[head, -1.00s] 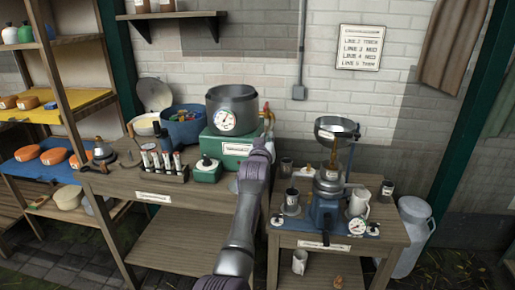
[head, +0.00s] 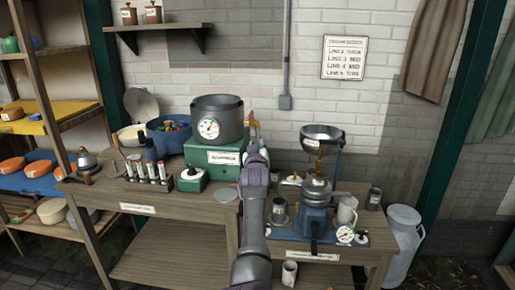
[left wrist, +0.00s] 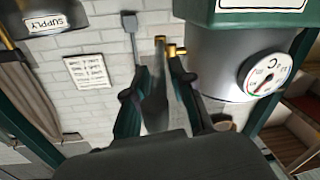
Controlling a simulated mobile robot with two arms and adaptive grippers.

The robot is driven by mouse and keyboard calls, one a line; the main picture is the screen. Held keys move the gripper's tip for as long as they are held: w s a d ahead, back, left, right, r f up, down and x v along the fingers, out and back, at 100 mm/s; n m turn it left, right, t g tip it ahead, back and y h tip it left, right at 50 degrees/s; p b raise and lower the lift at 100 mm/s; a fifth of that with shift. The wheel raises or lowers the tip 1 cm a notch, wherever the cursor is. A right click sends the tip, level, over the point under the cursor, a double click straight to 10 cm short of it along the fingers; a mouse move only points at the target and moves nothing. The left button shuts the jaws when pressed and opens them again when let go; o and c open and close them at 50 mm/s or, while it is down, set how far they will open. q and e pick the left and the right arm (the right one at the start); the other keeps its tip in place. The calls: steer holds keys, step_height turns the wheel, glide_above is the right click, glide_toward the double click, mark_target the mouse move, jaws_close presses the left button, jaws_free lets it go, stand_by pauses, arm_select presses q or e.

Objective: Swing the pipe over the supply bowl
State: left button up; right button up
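The supply bowl (head: 322,131) is a steel bowl on top of the blue-based machine at the right. Its SUPPLY label shows in the left wrist view (left wrist: 45,20), where the scene appears upside down. A grey pot with a gauge (head: 224,125) stands on a green box, left of the bowl. A brass pipe fitting (head: 252,122) with a red part sticks out of its right side. My left gripper (head: 257,148) is just below this fitting. In the wrist view, its fingers (left wrist: 159,75) are apart, with a grey, brass-tipped piece (left wrist: 155,95) between them; contact is unclear.
The left bench (head: 160,206) holds a rack of small bottles (head: 148,180) and a small green box (head: 192,180). The right bench holds cups and a jug (head: 347,210) around the machine. A milk can (head: 402,235) stands on the floor at the right.

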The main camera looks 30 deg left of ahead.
arm_select(q)
steer(key=shift+o, duration=0.8)
step_height(320, 180, up, 10)
steer(key=shift+f, duration=0.1)
